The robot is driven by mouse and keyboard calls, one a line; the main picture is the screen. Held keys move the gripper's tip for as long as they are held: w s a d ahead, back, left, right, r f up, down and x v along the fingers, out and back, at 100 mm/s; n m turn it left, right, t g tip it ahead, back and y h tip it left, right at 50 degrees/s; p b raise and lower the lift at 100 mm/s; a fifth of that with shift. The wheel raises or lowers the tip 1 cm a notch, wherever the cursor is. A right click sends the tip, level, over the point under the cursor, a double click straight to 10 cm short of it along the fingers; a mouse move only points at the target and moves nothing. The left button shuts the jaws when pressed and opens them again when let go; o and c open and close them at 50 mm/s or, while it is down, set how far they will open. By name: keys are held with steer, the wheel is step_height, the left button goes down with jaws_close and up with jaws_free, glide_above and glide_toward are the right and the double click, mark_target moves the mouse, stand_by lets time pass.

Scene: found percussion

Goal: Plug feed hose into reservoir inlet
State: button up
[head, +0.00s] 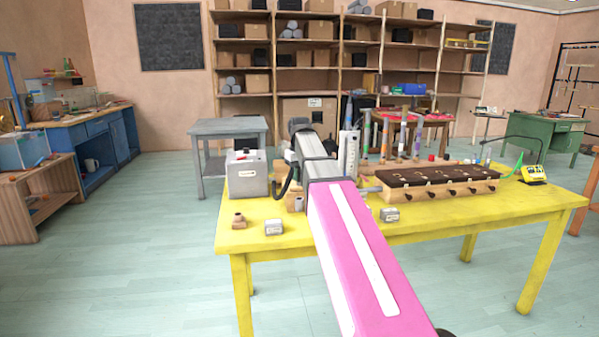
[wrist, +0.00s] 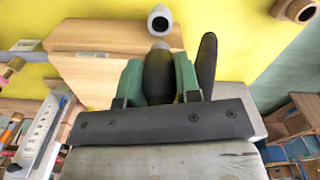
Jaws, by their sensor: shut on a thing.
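In the wrist view my gripper (wrist: 158,74) has its green fingers closed on the black hose end (wrist: 158,82), which has a pale grey tip. A curved black length of hose (wrist: 206,62) shows right of the fingers. A round grey open port (wrist: 160,19), which looks like the inlet, lies just beyond the tip. The tip appears close to it; I cannot tell whether they touch. A light wooden block (wrist: 85,62) lies beneath. In the head view my arm hides the gripper and the port; a black hose loop (head: 284,181) shows beside the arm.
The yellow table (head: 430,225) carries a grey box (head: 247,175) left of my arm and a clear graduated tube (head: 348,152) behind it. A dark-topped wooden box (head: 437,184) stands to the right. Small blocks (head: 274,227) sit along the front edge.

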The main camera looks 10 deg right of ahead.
mark_target(299, 168)
steer(key=shift+f, duration=2)
steer(key=shift+f, duration=1.6)
steer(key=o, duration=1)
step_height(299, 168, up, 11)
steer(key=shift+f, duration=0.1)
steer(key=shift+s, duration=0.1)
